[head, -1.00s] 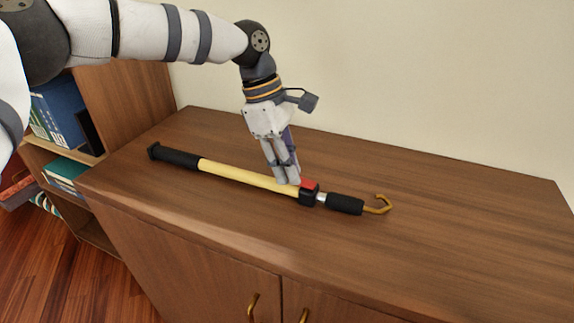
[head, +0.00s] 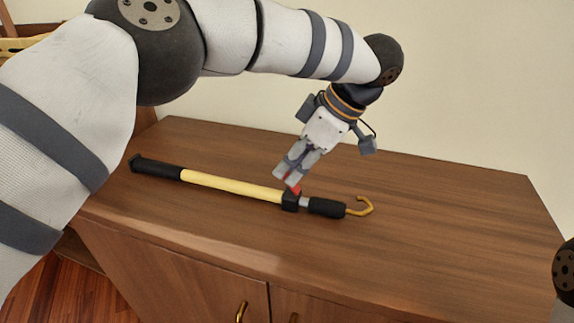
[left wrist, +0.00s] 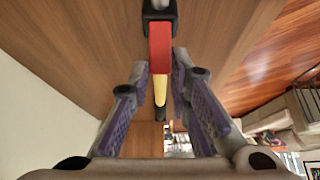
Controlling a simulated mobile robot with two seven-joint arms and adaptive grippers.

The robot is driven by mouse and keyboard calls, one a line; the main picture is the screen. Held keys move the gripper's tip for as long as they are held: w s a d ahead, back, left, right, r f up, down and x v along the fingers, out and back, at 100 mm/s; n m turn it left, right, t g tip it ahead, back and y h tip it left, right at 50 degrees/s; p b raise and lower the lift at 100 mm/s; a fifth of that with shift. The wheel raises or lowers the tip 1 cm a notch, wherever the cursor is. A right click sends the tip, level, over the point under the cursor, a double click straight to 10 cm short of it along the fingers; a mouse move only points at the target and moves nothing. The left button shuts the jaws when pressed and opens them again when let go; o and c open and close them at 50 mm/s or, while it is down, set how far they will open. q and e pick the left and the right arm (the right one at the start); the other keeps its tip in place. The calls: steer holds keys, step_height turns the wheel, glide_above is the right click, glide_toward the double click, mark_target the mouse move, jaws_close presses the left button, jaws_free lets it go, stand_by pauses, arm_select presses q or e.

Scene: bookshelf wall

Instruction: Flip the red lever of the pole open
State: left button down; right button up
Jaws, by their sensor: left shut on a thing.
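The pole lies on the brown cabinet top, with a black grip at its left end, a yellow shaft (head: 232,187), a black clamp (head: 290,201) and a hooked brass tip (head: 363,208). Its red lever (head: 296,190) sticks up from the clamp, raised off the shaft. My left gripper (head: 286,178) is shut on the lever just above the clamp and partly hides it. In the left wrist view, the red lever (left wrist: 159,48) runs from the black clamp (left wrist: 159,14) in between the fingers. My right gripper is out of view.
The cabinet top (head: 430,225) is clear around the pole. A pale wall (head: 470,90) stands behind it. Brass door handles (head: 241,311) show on the cabinet front. Part of my right arm shows at the right edge.

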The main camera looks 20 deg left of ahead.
arm_select(q)
steer(key=shift+d+y, duration=0.45)
steer(key=shift+y, duration=0.35)
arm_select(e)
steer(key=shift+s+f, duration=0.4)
arm_select(q)
steer(key=c, duration=1.5)
jaws_free()
steer(key=v, duration=0.7)
steer(key=shift+s+d+r, duration=0.1)
steer(key=shift+d+r, duration=0.1)
steer(key=shift+r, duration=0.05)
steer(key=shift+a, duration=0.1)
